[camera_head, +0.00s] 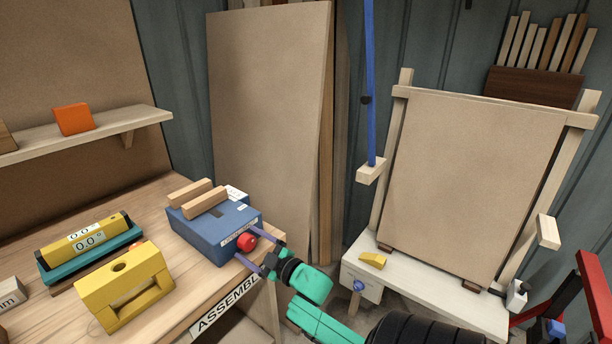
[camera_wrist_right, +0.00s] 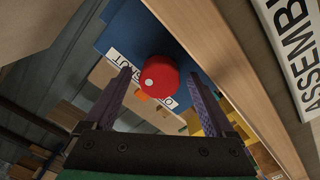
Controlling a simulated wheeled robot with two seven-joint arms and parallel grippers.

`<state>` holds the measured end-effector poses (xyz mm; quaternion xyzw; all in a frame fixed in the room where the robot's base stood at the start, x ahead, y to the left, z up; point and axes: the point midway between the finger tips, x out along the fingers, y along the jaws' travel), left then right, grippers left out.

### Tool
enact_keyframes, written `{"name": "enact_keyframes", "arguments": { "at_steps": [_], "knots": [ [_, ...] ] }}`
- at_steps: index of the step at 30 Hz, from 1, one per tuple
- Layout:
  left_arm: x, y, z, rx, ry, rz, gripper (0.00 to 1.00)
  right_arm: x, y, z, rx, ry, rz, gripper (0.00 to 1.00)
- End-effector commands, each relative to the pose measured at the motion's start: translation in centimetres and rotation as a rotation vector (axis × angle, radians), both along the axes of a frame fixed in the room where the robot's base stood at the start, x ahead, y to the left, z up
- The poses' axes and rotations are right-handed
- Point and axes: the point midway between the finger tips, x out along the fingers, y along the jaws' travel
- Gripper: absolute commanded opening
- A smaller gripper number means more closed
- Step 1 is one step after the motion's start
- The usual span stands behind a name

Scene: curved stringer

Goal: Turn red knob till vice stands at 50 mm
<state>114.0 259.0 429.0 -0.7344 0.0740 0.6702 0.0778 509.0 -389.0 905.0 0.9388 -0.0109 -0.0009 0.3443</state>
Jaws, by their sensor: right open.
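The red knob (camera_head: 247,242) sticks out of the front face of the blue vice (camera_head: 205,236) on the workbench. Two wooden bars (camera_head: 205,201) lie side by side on top of the vice, with a narrow gap between them. My right gripper (camera_head: 244,249) is open at the knob, one finger on each side. In the right wrist view the knob (camera_wrist_right: 162,78) shows between the two spread fingertips (camera_wrist_right: 160,84); I cannot tell whether they touch it. A white dot marks the knob's face. The vice's opening in mm is not readable. My left gripper is not in view.
A yellow block (camera_head: 128,290) and a yellow device with 0.0 displays (camera_head: 85,240) stand on the bench left of the vice. The bench's front edge bears an ASSEMBLY sign (camera_head: 225,306). A white stand with a large board (camera_head: 470,180) is at right.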

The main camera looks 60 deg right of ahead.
Motion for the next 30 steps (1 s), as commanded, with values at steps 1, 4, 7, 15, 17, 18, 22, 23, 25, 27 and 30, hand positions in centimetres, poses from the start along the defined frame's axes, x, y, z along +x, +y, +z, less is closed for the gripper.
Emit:
{"name": "enact_keyframes", "arguments": {
  "at_steps": [1, 4, 7, 15, 17, 18, 22, 23, 25, 27, 30],
  "knots": [
    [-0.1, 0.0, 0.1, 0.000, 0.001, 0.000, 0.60, -1.6, 0.0, -0.4, 0.016, 0.012, -0.001, 0.89],
    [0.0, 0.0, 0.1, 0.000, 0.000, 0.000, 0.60, -4.1, 0.1, -0.3, 0.020, 0.010, -0.001, 0.89],
    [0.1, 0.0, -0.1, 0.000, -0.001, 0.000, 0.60, -6.6, 0.1, -0.3, 0.020, 0.011, -0.002, 0.89],
    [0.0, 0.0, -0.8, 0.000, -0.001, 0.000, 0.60, -13.4, 0.2, -0.3, 0.025, 0.012, -0.004, 0.89],
    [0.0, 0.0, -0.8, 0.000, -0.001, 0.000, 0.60, -14.5, 0.2, -0.5, 0.028, 0.016, -0.005, 0.89],
    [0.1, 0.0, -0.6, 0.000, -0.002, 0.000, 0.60, -14.3, 0.0, -1.4, 0.044, 0.035, -0.016, 0.89],
    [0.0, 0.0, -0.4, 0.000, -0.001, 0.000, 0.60, -14.6, -0.6, -4.7, 0.085, 0.103, -0.049, 0.89],
    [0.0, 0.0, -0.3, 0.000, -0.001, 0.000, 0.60, -14.7, -0.6, -5.4, 0.095, 0.117, -0.056, 0.89],
    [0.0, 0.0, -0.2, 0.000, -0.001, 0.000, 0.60, -14.9, -0.8, -7.1, 0.117, 0.154, -0.073, 0.89],
    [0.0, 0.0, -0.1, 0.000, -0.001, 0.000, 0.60, -15.1, -0.9, -8.9, 0.140, 0.191, -0.087, 0.89],
    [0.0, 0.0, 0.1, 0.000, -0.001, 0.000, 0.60, -15.6, -0.9, -11.4, 0.170, 0.245, -0.108, 0.89]
  ]
}}
